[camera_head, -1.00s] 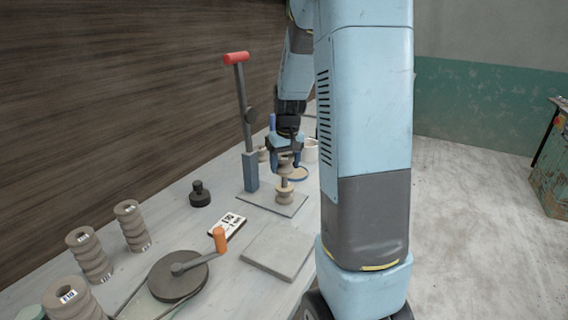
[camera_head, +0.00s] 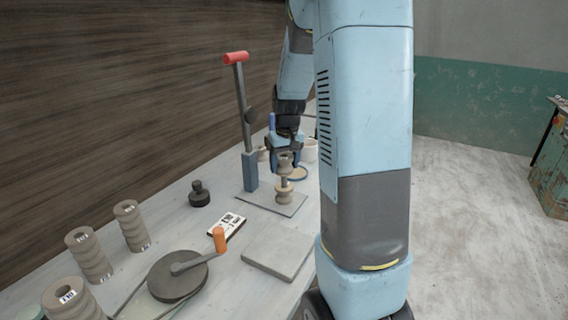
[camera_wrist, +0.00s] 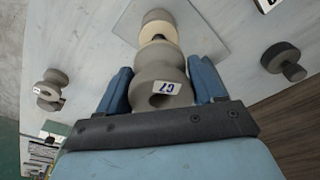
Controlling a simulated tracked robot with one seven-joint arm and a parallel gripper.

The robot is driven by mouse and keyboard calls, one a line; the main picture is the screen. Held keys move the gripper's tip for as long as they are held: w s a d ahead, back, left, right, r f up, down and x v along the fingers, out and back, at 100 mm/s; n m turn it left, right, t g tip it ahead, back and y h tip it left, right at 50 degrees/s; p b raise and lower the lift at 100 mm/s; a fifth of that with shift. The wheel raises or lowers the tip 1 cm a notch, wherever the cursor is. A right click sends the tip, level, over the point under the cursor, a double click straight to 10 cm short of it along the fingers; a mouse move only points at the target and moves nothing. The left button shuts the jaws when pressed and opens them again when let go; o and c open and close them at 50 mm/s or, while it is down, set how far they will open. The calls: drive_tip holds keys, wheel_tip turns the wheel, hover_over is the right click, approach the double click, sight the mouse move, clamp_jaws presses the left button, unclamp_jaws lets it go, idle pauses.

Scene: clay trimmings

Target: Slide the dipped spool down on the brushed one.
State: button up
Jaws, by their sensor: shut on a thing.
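My gripper (camera_head: 285,165) is shut on a grey clay spool (camera_head: 284,160), held upright above the slab. In the wrist view, this spool (camera_wrist: 160,72) sits between the two blue fingers and carries a white label reading C7. Directly below it, the other spool (camera_head: 284,196) stands on a thin grey slab (camera_head: 257,200). In the wrist view, that lower spool (camera_wrist: 158,18) shows beyond the held one, with a cream band facing it. A narrow gap with a slim upright piece shows between the two spools. I cannot tell which surface is dipped or brushed.
A tall red-handled lever (camera_head: 237,58) stands close left of my gripper. A dark knob tool (camera_head: 199,194), a label card (camera_head: 226,225), a crank wheel (camera_head: 177,276), a square board (camera_head: 279,249) and ribbed clay stacks (camera_head: 131,226) are nearer. A white cup (camera_head: 310,150) stands behind.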

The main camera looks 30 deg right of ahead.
sight(284, 176)
drive_tip(key=shift+f, duration=2.65)
drive_tip(key=o, duration=1.3)
drive_tip(key=r, duration=0.4)
drive_tip(key=s+r, duration=0.1)
drive_tip(key=r, duration=0.8)
drive_tip(key=shift+s+r, duration=0.1)
drive_tip(key=shift+s, duration=0.3)
drive_tip(key=shift+s+a+r, duration=0.2)
drive_tip(key=shift+a+r, duration=0.05)
drive_tip(key=shift+r, duration=0.1)
drive_tip(key=s+a+r+t, duration=0.1)
drive_tip(key=s+a+r, duration=0.1)
drive_tip(key=s+a, duration=0.2)
drive_tip(key=s+a+r+t, duration=0.1)
drive_tip(key=s+a+r, duration=0.2)
drive_tip(key=s, duration=0.8)
drive_tip(key=s+a+r+t, duration=0.2)
drive_tip(key=s+a, duration=0.3)
drive_tip(key=s, duration=0.3)
drive_tip(key=shift+a+r+n, duration=0.35)
drive_tip(key=shift+r+n, duration=0.05)
drive_tip(key=shift+r, duration=0.15)
